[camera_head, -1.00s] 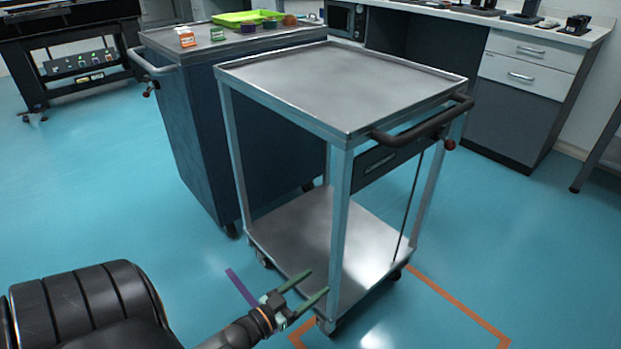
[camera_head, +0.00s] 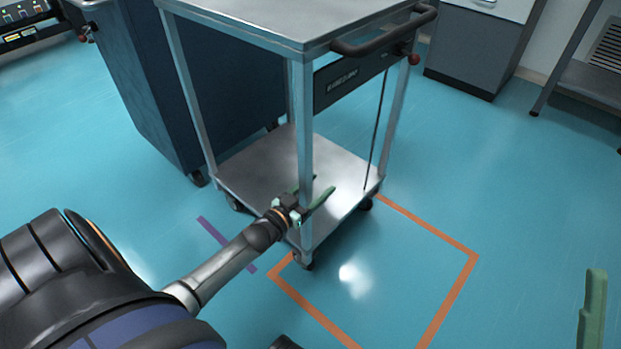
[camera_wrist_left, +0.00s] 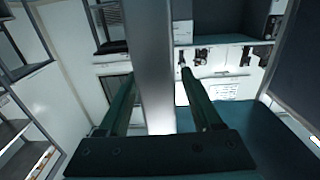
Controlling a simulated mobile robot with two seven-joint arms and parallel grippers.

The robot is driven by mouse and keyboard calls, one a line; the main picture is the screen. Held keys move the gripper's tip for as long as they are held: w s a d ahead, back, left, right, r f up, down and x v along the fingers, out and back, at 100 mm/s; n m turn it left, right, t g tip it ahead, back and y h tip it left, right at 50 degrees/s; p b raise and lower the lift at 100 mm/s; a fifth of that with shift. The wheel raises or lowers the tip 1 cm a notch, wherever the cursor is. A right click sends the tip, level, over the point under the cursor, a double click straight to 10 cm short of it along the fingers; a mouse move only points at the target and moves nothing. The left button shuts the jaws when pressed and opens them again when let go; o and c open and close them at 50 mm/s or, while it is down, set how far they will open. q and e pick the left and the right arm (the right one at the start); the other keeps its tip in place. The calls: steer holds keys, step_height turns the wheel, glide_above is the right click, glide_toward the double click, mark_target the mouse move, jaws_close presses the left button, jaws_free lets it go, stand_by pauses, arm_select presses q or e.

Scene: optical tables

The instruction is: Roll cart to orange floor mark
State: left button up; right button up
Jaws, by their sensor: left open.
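The metal cart (camera_head: 270,18) stands upright with its lower shelf (camera_head: 258,165) low over the floor. The orange floor mark (camera_head: 430,229) is a taped outline in front of it. The cart stands mostly beyond the mark's far edge, with its near caster close to the left corner. My left gripper (camera_head: 315,192) is open at the cart's near leg, low down. In the left wrist view the leg (camera_wrist_left: 150,70) passes between the open fingers (camera_wrist_left: 160,105); contact is unclear. One green finger of my right gripper (camera_head: 592,310) shows at the lower right edge; the rest is out of frame.
A dark blue cabinet cart (camera_head: 140,80) stands close behind the cart on the left. A purple floor strip (camera_head: 212,231) lies left of the mark. A grey cabinet (camera_head: 470,55) and a shelved rack (camera_head: 590,85) stand at the right. The floor inside the mark looks clear.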

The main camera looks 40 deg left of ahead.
arm_select(q)
jaws_close()
stand_by(0.6)
stand_by(0.9)
